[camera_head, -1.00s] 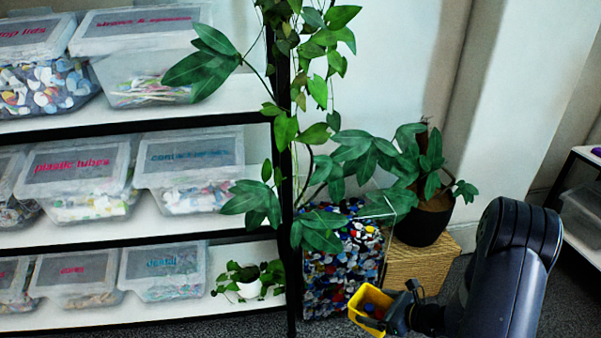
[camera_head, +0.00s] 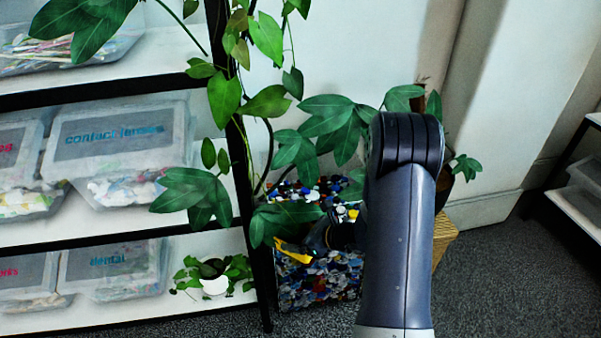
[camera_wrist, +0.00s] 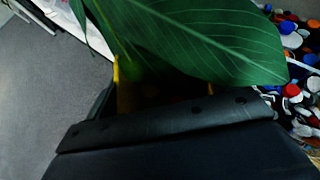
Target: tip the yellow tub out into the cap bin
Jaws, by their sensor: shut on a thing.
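The yellow tub (camera_head: 292,250) shows only as a thin slanting yellow strip in the head view, in front of the cap bin's upper part. The cap bin (camera_head: 318,283) is a clear box full of bottle caps of many colours. My gripper (camera_head: 322,238) is shut on the tub, at the bin's near upper side, partly hidden by my arm. In the wrist view a yellow edge of the tub (camera_wrist: 123,95) shows past my dark gripper; a large leaf covers most of it. Its contents and exact tilt cannot be told. Caps in the bin (camera_wrist: 300,95) show at the right.
A leafy plant (camera_head: 330,130) hangs over the bin, and one leaf (camera_wrist: 200,40) lies across the wrist view. Shelves with labelled clear boxes (camera_head: 120,145) stand at the left. A wicker box (camera_head: 445,240) is right of the bin. Floor (camera_head: 490,285) at the right is clear.

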